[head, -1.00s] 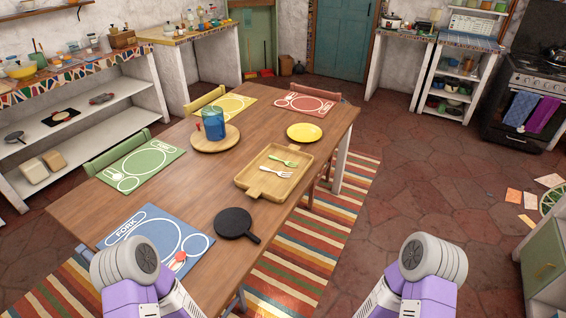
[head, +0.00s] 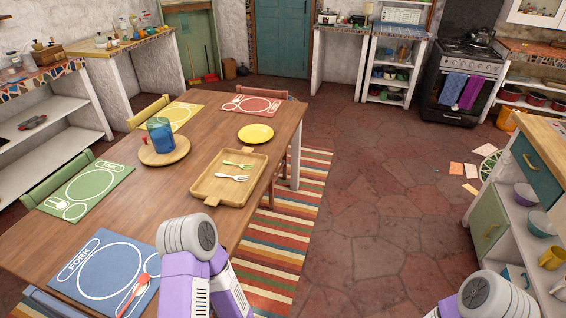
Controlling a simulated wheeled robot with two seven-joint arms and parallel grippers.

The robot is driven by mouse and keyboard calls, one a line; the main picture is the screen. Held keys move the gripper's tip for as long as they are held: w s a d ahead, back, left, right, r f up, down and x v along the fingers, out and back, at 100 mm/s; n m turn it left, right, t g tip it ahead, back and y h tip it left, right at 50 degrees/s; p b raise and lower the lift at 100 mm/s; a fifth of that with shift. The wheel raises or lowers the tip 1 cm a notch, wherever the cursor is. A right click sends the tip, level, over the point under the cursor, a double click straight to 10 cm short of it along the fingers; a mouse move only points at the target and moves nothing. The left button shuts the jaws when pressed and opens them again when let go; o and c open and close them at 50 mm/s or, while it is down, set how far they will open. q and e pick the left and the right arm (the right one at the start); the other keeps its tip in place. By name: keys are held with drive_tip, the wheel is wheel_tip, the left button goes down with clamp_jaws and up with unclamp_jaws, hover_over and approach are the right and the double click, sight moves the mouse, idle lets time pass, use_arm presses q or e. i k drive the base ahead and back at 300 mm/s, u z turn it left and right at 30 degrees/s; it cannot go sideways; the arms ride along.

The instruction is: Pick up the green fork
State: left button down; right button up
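The green fork (head: 238,166) lies in a wooden tray (head: 207,187) on the dining table. A white fork (head: 231,177) lies just in front of it in the same tray. My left arm comes up from the bottom over the table's near right edge, with its rounded purple and white links in front of the tray. My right arm shows only at the bottom right corner. Neither gripper's fingers are in the picture.
The wooden table (head: 121,205) holds a yellow plate (head: 256,133), a blue pitcher (head: 160,135) on a round board, and coloured placemats. A red spoon (head: 134,294) lies on the blue placemat (head: 103,271). Open tiled floor (head: 365,200) lies right of the table.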

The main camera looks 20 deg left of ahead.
sight(228, 163)
drive_tip(key=z, duration=0.15)
drive_tip(key=i, duration=3.3)
drive_tip(key=u, duration=3.25)
